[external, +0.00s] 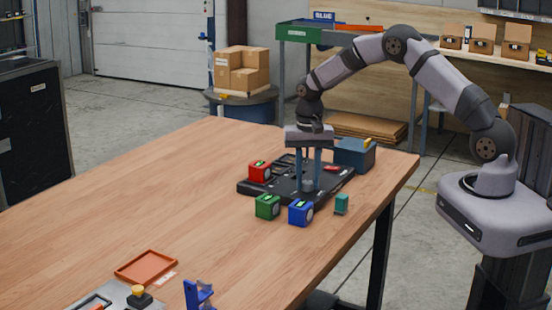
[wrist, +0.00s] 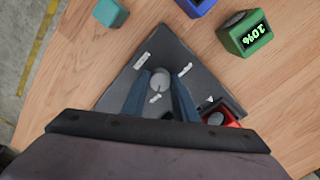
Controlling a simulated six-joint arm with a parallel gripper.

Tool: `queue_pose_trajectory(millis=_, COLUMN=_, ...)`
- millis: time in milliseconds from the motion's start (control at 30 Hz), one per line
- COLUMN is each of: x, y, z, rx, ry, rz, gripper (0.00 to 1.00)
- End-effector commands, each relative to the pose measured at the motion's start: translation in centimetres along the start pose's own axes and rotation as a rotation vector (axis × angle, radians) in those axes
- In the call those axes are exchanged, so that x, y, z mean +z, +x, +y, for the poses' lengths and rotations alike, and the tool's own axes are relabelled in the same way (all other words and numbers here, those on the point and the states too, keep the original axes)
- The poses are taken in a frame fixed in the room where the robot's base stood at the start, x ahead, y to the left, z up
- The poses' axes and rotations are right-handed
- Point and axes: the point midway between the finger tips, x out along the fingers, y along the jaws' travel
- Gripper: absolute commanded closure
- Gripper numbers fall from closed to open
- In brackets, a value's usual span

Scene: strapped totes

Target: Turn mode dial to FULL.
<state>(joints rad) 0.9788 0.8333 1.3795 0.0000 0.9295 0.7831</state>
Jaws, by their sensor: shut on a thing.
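The mode dial (wrist: 160,78) is a round grey knob on a dark panel (wrist: 112,100), with small white labels around it that are too small to read. My gripper (wrist: 160,80) points down at the panel and is shut on the dial, one blue-grey finger on each side. In the external view my gripper (external: 307,188) stands over the near part of the black panel board (external: 275,192). I cannot tell which label the dial points to.
A red box (external: 260,171) sits on the board. A green box (external: 267,206), a blue box (external: 300,212) and a small teal block (external: 341,204) stand close in front. A blue-grey bin (external: 355,155) is behind. The table's left side is mostly clear.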

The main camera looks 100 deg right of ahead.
Motion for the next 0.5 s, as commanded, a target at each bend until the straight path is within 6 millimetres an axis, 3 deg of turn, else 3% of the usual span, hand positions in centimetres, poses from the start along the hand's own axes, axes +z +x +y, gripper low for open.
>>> queue_pose_trajectory(millis=500, x=-0.10, y=-0.17, z=-0.11, rx=-0.004, ry=0.088, rz=0.003, gripper=0.96)
